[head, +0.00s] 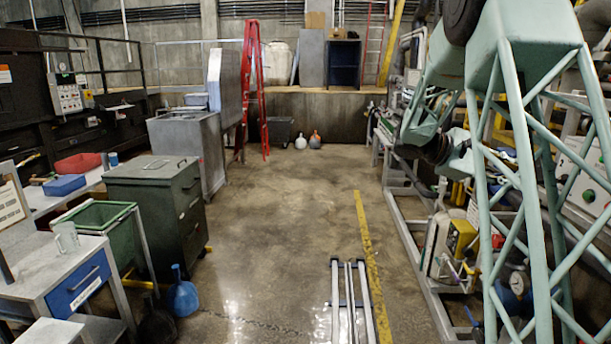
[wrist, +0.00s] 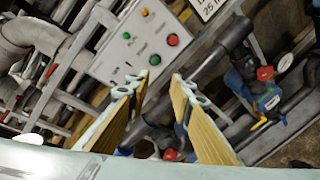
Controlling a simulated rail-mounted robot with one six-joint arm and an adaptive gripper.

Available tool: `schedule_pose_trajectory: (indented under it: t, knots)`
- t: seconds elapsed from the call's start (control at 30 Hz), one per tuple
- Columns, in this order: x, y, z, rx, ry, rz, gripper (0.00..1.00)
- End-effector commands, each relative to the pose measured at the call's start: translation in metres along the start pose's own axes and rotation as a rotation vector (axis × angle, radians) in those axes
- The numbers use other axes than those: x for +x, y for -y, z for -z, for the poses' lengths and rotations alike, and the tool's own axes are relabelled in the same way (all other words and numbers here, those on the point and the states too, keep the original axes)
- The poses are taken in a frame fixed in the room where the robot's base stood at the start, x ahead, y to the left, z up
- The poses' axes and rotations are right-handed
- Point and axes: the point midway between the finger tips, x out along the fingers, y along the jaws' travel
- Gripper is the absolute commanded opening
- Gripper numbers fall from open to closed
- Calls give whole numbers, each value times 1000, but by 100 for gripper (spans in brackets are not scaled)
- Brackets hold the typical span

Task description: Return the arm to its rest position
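My pale green lattice arm (head: 490,130) fills the right side of the head view, raised and bent, beside the pipework on the right. I cannot make out my gripper's fingers in the head view. In the wrist view my gripper (wrist: 158,92) shows two fingers with yellowish pads, spread apart with a clear gap. Nothing is held between them. Past the fingertips is a light grey control panel (wrist: 118,45) with green, red and orange buttons. I cannot tell how far the fingers are from it.
Pipes and a blue valve (wrist: 262,92) lie to the right in the wrist view. In the head view, a skid frame (head: 415,245) with equipment runs along the right. A dark green cabinet (head: 150,190) and a workbench (head: 60,270) stand left.

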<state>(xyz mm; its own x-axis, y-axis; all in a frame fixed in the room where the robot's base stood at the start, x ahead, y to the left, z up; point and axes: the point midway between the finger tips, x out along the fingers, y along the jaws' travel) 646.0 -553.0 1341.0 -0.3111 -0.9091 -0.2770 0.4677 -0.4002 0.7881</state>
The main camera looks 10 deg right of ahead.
Motion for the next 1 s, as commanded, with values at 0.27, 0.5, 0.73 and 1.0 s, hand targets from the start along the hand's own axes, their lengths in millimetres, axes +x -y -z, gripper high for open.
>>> schedule_pose_trajectory:
  t: [0.27,0.5,0.73,1.0]
  knots:
    - [-34,23,-37,38,-63,89,21]
    - [-63,48,-66,69,-119,167,21]
    - [-91,74,-94,100,-175,241,21]
    - [-123,106,-125,135,-242,329,21]
